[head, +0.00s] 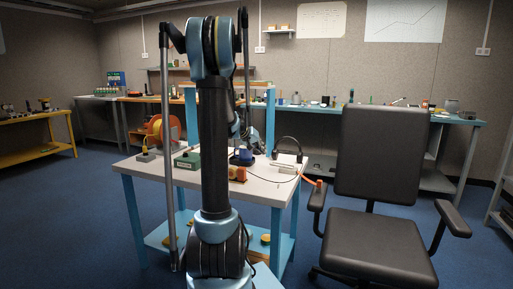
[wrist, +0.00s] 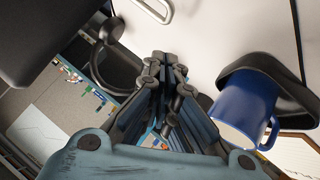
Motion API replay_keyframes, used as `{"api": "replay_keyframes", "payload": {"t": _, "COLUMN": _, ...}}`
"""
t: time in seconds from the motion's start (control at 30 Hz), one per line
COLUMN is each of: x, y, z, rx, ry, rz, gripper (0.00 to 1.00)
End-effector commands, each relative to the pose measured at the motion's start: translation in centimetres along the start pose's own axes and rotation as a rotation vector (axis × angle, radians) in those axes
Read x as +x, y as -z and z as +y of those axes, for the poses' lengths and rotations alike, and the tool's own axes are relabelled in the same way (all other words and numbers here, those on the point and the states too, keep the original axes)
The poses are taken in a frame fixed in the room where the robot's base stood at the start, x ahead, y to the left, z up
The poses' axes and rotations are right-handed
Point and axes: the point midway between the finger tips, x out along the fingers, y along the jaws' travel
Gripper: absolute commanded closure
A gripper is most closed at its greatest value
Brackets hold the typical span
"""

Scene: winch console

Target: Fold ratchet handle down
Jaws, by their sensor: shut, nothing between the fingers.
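My gripper (wrist: 166,68) shows in the wrist view with its fingers drawn together and nothing between them. It is over the white table top (wrist: 225,35). A pale bent bar (wrist: 153,10) lies at the top edge of the wrist view, apart from the fingers; I cannot tell whether it is the ratchet handle. In the head view a reel with an orange-red rim (head: 155,132) stands on the left of the table, partly behind my arm. No ratchet handle can be made out for certain, and my arm hides the middle of the table.
A blue mug (wrist: 240,112) sits by a black curved piece (wrist: 268,80), right of my fingers. Black headphones (wrist: 112,32) are to the left. A green box (head: 187,160) is on the table. A black office chair (head: 380,155) stands close on the right.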

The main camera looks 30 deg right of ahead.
Motion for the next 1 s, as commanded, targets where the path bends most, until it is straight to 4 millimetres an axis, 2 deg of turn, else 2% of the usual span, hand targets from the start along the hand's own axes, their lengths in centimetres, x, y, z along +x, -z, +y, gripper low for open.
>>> {"api": "replay_keyframes", "payload": {"t": 0.1, "x": 1.7, "y": -0.4, "z": 0.0, "rx": 0.002, "ry": 0.0, "rz": -0.001, "gripper": 1.0}}
{"api": "replay_keyframes", "payload": {"t": 0.33, "x": 3.4, "y": -2.3, "z": 0.0, "rx": 0.0, "ry": 0.0, "rz": -0.001, "gripper": 1.0}}
{"api": "replay_keyframes", "payload": {"t": 1.0, "x": 4.3, "y": -3.3, "z": -0.3, "rx": -0.017, "ry": -0.018, "rz": -0.001, "gripper": 1.0}}
